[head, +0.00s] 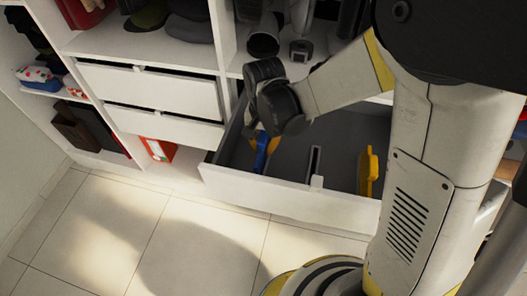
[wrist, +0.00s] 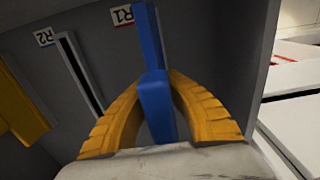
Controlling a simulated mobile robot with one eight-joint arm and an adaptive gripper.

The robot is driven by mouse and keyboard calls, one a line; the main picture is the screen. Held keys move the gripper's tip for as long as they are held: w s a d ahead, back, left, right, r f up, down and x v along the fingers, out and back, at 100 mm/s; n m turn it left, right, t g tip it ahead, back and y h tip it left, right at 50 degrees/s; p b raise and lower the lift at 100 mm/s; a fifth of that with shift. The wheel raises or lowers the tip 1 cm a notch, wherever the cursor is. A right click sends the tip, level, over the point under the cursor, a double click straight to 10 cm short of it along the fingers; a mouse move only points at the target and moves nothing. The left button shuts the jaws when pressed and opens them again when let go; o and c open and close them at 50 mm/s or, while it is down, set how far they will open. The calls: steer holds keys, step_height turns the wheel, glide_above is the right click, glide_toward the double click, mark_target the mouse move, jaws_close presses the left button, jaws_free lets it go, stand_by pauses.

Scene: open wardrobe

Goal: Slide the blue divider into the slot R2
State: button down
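The blue divider (wrist: 156,105) stands in the open drawer (head: 290,198), in line with the red label R1 (wrist: 122,14). It also shows in the head view (head: 261,155). I cannot tell whether its lower edge is seated in that slot. My gripper (wrist: 158,78) has its yellow fingers on both sides of the divider's raised tab, with the tips closed against it. In the head view my gripper (head: 266,145) reaches down into the drawer's left part. Slot R2 (wrist: 80,75) is a pale, empty, dark-grooved holder beside the blue label R2 (wrist: 44,37). It also shows in the head view (head: 314,165).
A yellow divider (head: 368,172) stands farther right in the drawer; it shows at the left in the wrist view (wrist: 20,108). The drawer's side wall (wrist: 222,60) is close to my gripper. Closed drawers (head: 150,90) are at the left. The tiled floor in front is clear.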

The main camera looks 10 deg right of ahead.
mark_target(264, 134)
steer(key=shift+r+p, duration=1.05)
steer(key=shift+r, duration=0.6)
steer(key=shift+r, duration=0.35)
steer(key=s+d, duration=0.2)
steer(key=d, duration=0.5)
steer(key=s+d, duration=0.3)
steer(key=d, duration=0.4)
steer(key=shift+f+b, duration=0.3)
steer(key=shift+b, duration=0.05)
steer(key=shift+s+f+b, duration=0.1)
steer(key=shift+f+b, duration=2.1)
steer(key=shift+f, duration=0.2)
steer(key=shift+f+b, duration=1.4)
